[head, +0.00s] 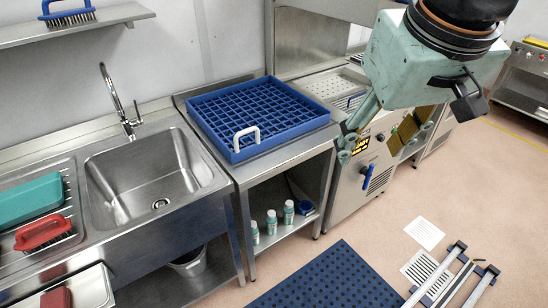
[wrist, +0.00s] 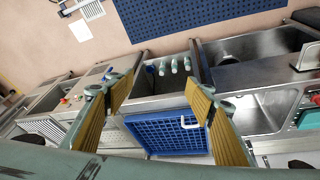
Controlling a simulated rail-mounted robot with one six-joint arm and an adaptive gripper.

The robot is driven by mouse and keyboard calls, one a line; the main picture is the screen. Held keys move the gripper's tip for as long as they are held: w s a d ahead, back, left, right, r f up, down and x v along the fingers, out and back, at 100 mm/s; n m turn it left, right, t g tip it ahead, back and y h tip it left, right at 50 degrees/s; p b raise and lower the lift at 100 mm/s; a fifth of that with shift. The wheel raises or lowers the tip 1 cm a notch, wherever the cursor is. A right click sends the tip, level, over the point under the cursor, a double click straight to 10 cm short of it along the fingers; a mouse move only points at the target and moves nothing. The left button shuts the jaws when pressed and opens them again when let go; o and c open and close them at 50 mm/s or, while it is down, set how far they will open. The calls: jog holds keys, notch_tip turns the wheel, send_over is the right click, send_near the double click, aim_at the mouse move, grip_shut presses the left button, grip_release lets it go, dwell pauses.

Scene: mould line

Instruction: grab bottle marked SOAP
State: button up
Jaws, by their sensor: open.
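Three small pale bottles with teal labels stand upright in a row on the lower shelf of the steel table: a left bottle (head: 255,232), a middle bottle (head: 271,223) and a right bottle (head: 288,212). The label words are too small to read, so I cannot tell which is marked SOAP. The bottles also show in the wrist view, one of them near the middle (wrist: 174,66). My gripper (head: 368,152) is open and empty, above and to the right of the table, well apart from the bottles. Its yellow-padded fingers (wrist: 160,95) are spread wide in the wrist view.
A blue rack (head: 235,153) with a white handle sits on the table above the bottles. A blue round item (head: 305,207) lies beside them. A sink (head: 150,175) stands left, a steel machine (head: 352,197) right. A dark blue mat (head: 330,280) lies on the floor in front.

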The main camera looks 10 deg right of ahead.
jog(key=w+d+f+b, duration=0.1)
jog(key=w+f, duration=0.3)
jog(key=w, duration=0.4)
jog(key=w+d+f+n+b, duration=0.1)
jog(key=w+d+f, duration=0.1)
jog(key=w+f, duration=0.35)
jog(key=w+d+f, duration=0.1)
jog(key=w+f, duration=0.2)
jog(key=w, duration=0.6)
jog(key=w+d+f+n+b, duration=0.2)
jog(key=w+d+f, duration=0.1)
jog(key=w+f, duration=1.4)
jog(key=t+y+b, duration=0.2)
jog(key=b, duration=0.2)
send_near(291, 209)
jog(key=shift+w+d+f, duration=0.15)
jog(key=shift+w, duration=0.05)
jog(key=shift+f, duration=0.1)
jog(key=shift+b+x, duration=0.7)
jog(key=shift+x, duration=3.55)
